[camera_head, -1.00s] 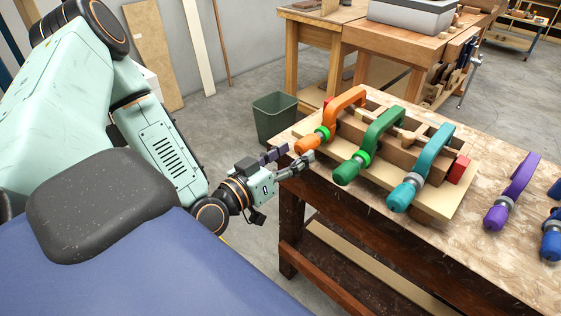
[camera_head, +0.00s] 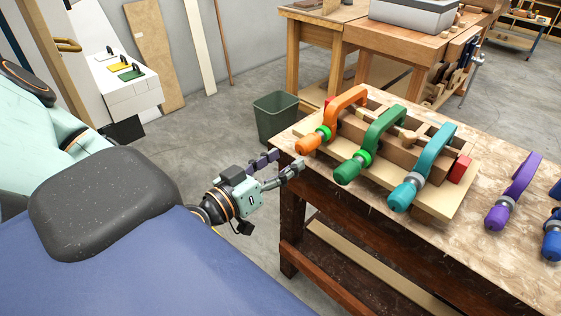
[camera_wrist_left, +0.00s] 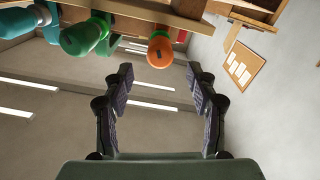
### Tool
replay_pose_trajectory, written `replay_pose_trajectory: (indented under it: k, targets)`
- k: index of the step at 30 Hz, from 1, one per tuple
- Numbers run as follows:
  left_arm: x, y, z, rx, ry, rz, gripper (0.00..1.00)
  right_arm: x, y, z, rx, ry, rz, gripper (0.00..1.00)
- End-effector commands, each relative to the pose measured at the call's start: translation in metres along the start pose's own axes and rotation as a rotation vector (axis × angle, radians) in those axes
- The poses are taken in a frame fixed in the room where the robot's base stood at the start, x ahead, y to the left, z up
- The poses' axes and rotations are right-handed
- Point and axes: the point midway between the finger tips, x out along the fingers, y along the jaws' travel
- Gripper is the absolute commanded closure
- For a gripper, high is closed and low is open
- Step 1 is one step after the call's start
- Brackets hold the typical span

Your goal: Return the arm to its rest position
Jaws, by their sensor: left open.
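My left gripper (camera_head: 284,166) is open and empty, just off the left corner of the workbench (camera_head: 500,268). Its two fingers also show spread apart in the left wrist view (camera_wrist_left: 160,80). On the bench, an orange clamp (camera_head: 346,100), a green clamp (camera_head: 385,125) and a teal clamp (camera_head: 442,148) sit over a wooden form. The orange clamp's handle (camera_head: 308,145) is nearest to my left gripper, with a gap between them. In the left wrist view, the orange handle (camera_wrist_left: 160,50) is beyond the fingertips. My right gripper is not in view.
A purple clamp (camera_head: 523,175) and a blue clamp (camera_head: 552,240) lie farther right on the bench. A grey-green bin (camera_head: 275,118) stands on the floor behind my gripper. A white cabinet (camera_head: 130,95) stands at the back left. Floor is clear between cabinet and bin.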

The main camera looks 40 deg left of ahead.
Motion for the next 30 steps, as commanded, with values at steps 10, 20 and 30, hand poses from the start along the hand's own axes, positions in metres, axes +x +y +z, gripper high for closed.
replay_pose_trajectory:
  k: [10, 20, 30]
  targets:
    - [0.0, 0.0, 0.0, 0.0, 0.0, 0.0, 0.42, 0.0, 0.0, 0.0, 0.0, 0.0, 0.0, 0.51]
    - [0.0, 0.0, 0.008, -0.075, -0.037, 0.0, 0.42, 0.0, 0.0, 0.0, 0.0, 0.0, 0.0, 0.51]
    - [-0.009, 0.0, 0.079, -0.353, -0.387, -0.093, 0.42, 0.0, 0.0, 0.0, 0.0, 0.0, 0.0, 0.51]
